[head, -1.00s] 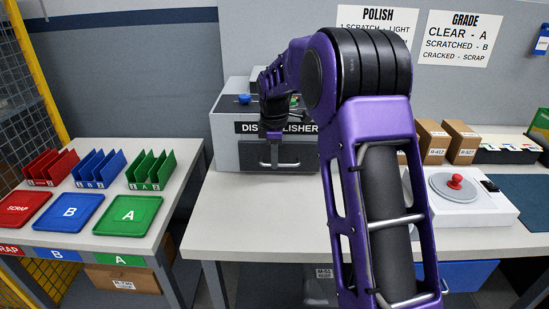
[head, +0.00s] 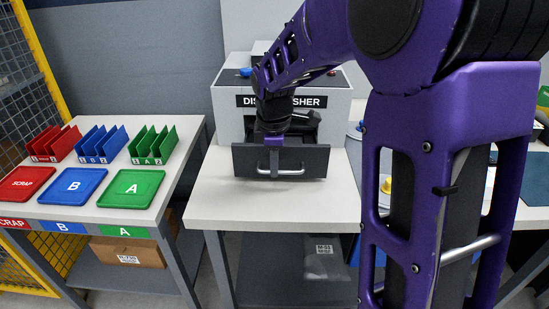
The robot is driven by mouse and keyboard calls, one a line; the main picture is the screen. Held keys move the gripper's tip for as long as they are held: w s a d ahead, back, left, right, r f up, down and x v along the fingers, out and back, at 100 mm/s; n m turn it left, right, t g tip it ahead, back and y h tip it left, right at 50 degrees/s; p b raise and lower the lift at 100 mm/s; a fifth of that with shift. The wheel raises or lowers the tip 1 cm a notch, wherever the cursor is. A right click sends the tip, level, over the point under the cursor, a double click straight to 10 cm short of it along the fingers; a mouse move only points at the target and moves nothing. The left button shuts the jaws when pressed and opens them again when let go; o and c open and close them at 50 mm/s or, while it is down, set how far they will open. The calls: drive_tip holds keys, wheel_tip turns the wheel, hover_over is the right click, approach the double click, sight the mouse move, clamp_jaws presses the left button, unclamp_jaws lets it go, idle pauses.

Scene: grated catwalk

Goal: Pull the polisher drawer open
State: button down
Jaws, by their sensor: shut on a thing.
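The disc polisher (head: 340,108) is a grey box standing on the white table, its label partly covered by my arm. Its dark grey drawer (head: 305,162) stands out from the front of the box, with a dark opening behind the drawer front. A pale bar handle (head: 288,171) runs across the drawer front. My gripper (head: 276,168) is at the middle of this handle, shut on it. My purple arm covers the right part of the view.
The white table (head: 222,200) has free room left of and in front of the drawer. On the left table are a red tray (head: 27,184), a blue tray (head: 80,186) and a green tray (head: 138,189), with coloured racks behind. A yellow-framed mesh fence (head: 42,70) stands at far left.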

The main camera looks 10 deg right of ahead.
drive_tip(key=c, duration=0.9)
unclamp_jaws()
drive_tip(key=shift+r, duration=0.1)
drive_tip(key=s+r+p, duration=0.1)
drive_tip(key=r, duration=0.4)
drive_tip(key=s+r+p, duration=0.1)
drive_tip(key=r, duration=0.5)
drive_tip(key=s+r+p, duration=0.1)
drive_tip(key=r, duration=0.5)
drive_tip(key=shift+s+a, duration=0.1)
drive_tip(key=shift+a, duration=0.15)
